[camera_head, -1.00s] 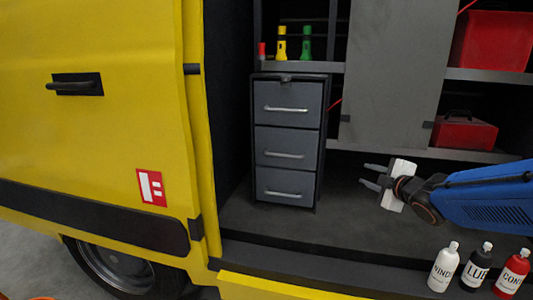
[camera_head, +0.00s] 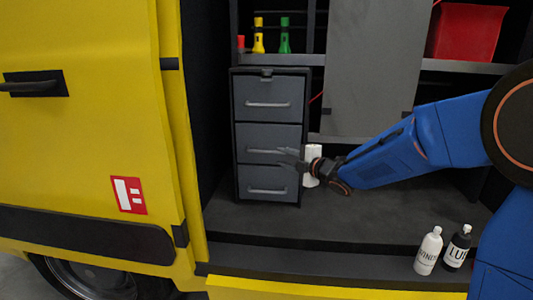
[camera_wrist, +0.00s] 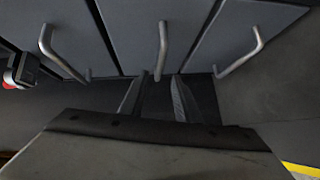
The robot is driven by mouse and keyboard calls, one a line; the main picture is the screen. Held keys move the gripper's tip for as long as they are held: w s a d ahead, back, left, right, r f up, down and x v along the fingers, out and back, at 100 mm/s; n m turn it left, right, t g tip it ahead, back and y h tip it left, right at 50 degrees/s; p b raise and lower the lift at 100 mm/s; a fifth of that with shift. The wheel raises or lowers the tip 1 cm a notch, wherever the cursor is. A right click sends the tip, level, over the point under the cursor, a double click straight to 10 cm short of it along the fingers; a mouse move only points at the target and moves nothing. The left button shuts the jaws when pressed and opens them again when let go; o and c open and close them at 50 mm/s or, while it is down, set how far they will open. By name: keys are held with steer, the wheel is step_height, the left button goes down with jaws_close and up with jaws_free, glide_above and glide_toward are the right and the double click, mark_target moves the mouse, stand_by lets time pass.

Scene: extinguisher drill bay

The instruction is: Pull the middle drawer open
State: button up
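The grey drawer cabinet (camera_head: 234,150) stands in the van bay with three drawers stacked, all shut. The middle drawer (camera_head: 262,134) has a silver bar handle (camera_head: 258,151), partly covered by my gripper (camera_head: 288,156) in the head view. My gripper reaches in from the right, in front of that drawer. In the wrist view my gripper (camera_wrist: 160,82) has its two dark fingers apart. The middle handle (camera_wrist: 163,42) lines up with the gap between them, its near end close to the fingertips. I cannot tell whether they touch it.
The top drawer handle (camera_wrist: 58,52) and bottom drawer handle (camera_wrist: 243,52) flank the middle one. A white bottle (camera_head: 428,251) and a black bottle (camera_head: 456,248) stand at lower right.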

mark_target(269, 152)
steer(key=x, duration=0.9)
steer(key=shift+w+a, duration=0.25)
steer(key=shift+w, duration=0.05)
jaws_close()
